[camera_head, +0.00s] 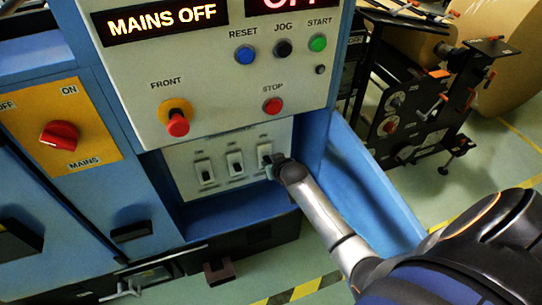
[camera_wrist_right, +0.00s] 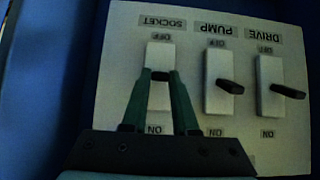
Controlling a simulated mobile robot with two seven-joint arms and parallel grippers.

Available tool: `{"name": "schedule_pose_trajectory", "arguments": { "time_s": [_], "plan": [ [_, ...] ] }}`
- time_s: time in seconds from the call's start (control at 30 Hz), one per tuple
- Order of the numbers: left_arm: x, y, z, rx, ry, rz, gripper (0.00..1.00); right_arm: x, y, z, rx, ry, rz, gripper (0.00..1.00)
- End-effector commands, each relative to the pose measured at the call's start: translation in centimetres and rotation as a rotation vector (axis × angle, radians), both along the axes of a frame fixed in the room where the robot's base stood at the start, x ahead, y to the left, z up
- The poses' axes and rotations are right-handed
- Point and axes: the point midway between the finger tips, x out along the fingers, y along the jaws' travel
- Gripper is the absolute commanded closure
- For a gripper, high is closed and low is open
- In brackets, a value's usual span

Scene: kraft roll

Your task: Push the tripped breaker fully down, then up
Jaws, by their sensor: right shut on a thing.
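A pale breaker panel (camera_head: 178,165) with three black-levered switches sits in a recess below the control box. In the right wrist view the panel appears upside down, its breakers labelled SOCKET, PUMP and DRIVE. My right gripper (camera_head: 272,163) is at the rightmost breaker in the head view. The wrist view shows this gripper (camera_wrist_right: 160,78) with its fingertips closed on the lever of the SOCKET breaker (camera_wrist_right: 158,54), near the OFF end. The PUMP lever (camera_wrist_right: 231,87) and DRIVE lever (camera_wrist_right: 288,91) stick out, free of the gripper. The fingers partly hide the SOCKET breaker. My left gripper is out of view.
Above the panel are the red FRONT knob (camera_head: 177,122), the red STOP button (camera_head: 272,105) and a MAINS OFF display (camera_head: 160,20). A red MAINS rotary switch (camera_head: 60,135) is at left. Blue side walls (camera_head: 312,145) bound the recess.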

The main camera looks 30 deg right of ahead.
Motion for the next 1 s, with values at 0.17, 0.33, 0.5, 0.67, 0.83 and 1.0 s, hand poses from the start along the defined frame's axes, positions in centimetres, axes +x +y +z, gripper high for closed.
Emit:
{"name": "schedule_pose_trajectory", "arguments": {
  "time_s": [0.17,0.33,0.5,0.67,0.83,1.0],
  "plan": [
    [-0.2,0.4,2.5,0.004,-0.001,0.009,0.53,0.5,-0.2,1.4,0.018,0.073,0.000,1.00],
    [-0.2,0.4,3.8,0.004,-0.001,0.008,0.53,0.7,-0.2,1.5,0.032,0.131,0.000,1.00],
    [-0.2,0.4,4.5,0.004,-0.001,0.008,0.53,0.8,-0.2,1.5,0.041,0.166,0.001,1.00],
    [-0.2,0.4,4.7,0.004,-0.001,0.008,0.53,0.8,-0.2,1.4,0.044,0.180,0.001,1.00],
    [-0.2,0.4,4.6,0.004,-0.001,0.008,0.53,0.8,-0.2,1.3,0.044,0.182,0.001,1.00],
    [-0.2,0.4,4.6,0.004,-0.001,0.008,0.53,0.8,-0.2,1.3,0.044,0.181,0.001,1.00]
  ]
}}
